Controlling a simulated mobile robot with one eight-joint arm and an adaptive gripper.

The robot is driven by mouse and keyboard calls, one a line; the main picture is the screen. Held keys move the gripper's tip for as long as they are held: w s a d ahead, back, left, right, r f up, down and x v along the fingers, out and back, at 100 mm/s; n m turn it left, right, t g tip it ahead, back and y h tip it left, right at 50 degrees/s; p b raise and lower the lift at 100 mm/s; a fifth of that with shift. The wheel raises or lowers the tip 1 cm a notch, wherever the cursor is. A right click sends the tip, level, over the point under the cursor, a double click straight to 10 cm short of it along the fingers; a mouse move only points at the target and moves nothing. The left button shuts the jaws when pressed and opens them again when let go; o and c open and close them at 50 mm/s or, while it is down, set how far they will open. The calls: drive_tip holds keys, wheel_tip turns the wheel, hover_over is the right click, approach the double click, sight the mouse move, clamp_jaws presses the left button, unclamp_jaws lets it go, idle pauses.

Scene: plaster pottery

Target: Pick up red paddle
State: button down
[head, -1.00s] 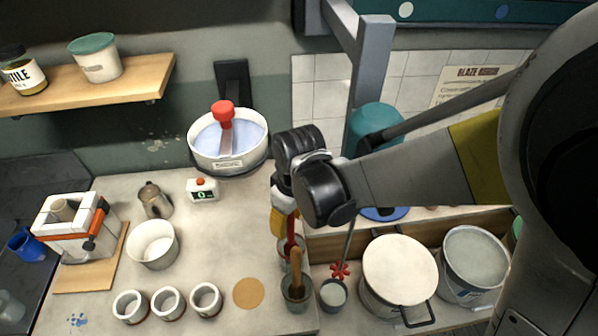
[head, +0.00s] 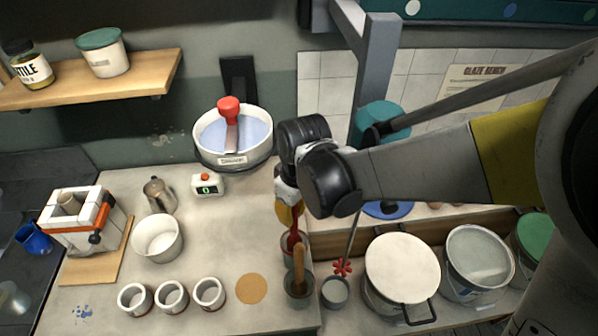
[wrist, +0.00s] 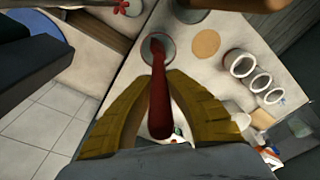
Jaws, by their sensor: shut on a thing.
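The red paddle (head: 293,238) stands roughly upright, its lower end in a small round cup (head: 288,243) near the counter's right front part. My gripper (head: 286,212), with yellow fingers, is above the cup, shut on the paddle's upper part. In the wrist view the red paddle (wrist: 159,90) runs between the fingers of my gripper (wrist: 160,100) down into the cup (wrist: 147,52). Whether its lower end touches the cup's bottom is hidden.
A cup with a wooden-handled tool (head: 299,285) stands just in front, beside a cup with a red-topped whisk (head: 342,268). Lidded buckets (head: 402,268) stand to the right. A white basin (head: 208,158) with a red-knobbed paddle is behind left.

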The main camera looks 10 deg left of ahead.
wheel_tip(320, 180, up, 16)
drive_tip(key=p, duration=0.2)
drive_tip(key=shift+r+p, duration=0.25)
drive_tip(key=shift+p, duration=0.1)
idle(0.5)
